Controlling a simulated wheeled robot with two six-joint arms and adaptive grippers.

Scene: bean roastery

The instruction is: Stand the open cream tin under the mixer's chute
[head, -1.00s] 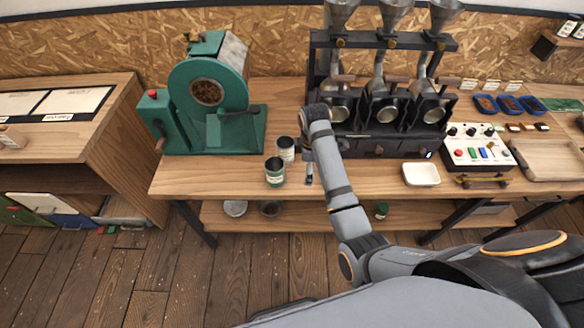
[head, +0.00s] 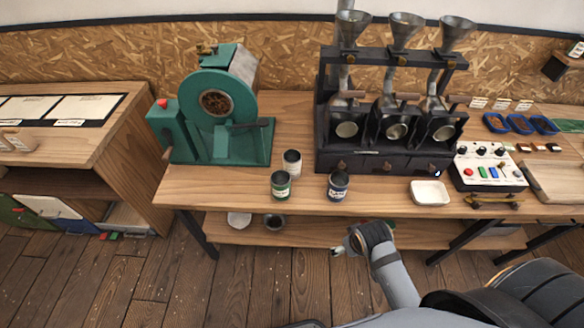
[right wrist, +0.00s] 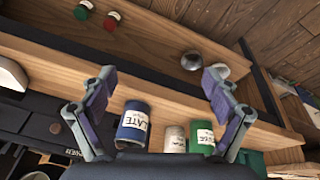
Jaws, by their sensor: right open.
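The cream tin (head: 292,163) stands upright on the bench, between the green drum machine and the black hopper stand; it also shows in the right wrist view (right wrist: 174,138). A green tin (head: 281,185) stands just in front of it, and a blue tin (head: 338,184) stands to its right. The green drum machine (head: 216,118), which looks like the mixer, stands left of the tins; I cannot clearly make out its chute. My right gripper (head: 341,248) is open and empty, off the bench's front edge; its spread fingers show in the right wrist view (right wrist: 158,82). My left gripper is out of view.
The black hopper stand (head: 395,158) rises behind the blue tin. A white dish (head: 429,192) and a control box (head: 487,170) stand to the right. Bowls (head: 239,219) sit on the lower shelf. Bench top in front of the green machine is clear (head: 215,188).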

